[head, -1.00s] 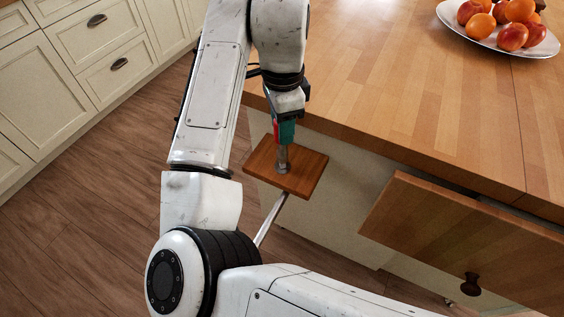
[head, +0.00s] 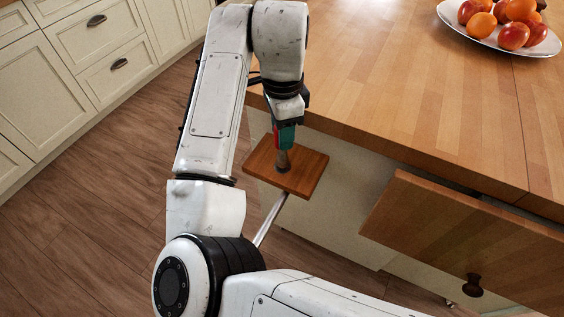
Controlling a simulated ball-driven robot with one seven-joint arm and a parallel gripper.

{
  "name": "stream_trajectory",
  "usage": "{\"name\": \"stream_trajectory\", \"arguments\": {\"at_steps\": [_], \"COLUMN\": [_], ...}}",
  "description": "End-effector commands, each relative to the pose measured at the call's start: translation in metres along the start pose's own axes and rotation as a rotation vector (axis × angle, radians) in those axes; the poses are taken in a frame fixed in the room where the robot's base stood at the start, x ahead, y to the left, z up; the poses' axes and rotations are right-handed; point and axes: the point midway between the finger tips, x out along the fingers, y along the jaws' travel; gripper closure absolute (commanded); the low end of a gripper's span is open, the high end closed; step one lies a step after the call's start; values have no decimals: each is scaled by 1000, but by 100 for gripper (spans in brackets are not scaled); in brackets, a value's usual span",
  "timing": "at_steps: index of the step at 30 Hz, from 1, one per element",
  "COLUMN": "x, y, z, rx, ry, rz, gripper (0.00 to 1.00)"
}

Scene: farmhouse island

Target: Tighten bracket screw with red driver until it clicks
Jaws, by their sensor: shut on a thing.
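My gripper (head: 288,122) is shut on the red driver (head: 283,139), whose handle shows red and teal below the dark fingers. The driver points down, close to upright. Its metal lower part (head: 283,160) meets the top of a small square wooden board (head: 305,170) at the side of the island. A metal strut (head: 269,221) runs down from under the board. The screw is hidden beneath the driver's lower end, and I cannot tell whether the tip sits in it.
The wooden island top (head: 400,90) lies right behind the board. A plate (head: 484,37) of fruit stands at its back right. Cabinets (head: 85,60) line the left, with clear wooden floor (head: 95,190) between.

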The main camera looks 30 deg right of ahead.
Motion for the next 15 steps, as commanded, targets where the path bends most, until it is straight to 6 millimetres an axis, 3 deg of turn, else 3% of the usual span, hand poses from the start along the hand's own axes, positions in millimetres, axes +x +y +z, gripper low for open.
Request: {"name": "stream_trajectory", "arguments": {"at_steps": [15], "x": [6], "y": [0], "z": [0], "rx": [0], "ry": [0], "rz": [0], "gripper": [100]}}
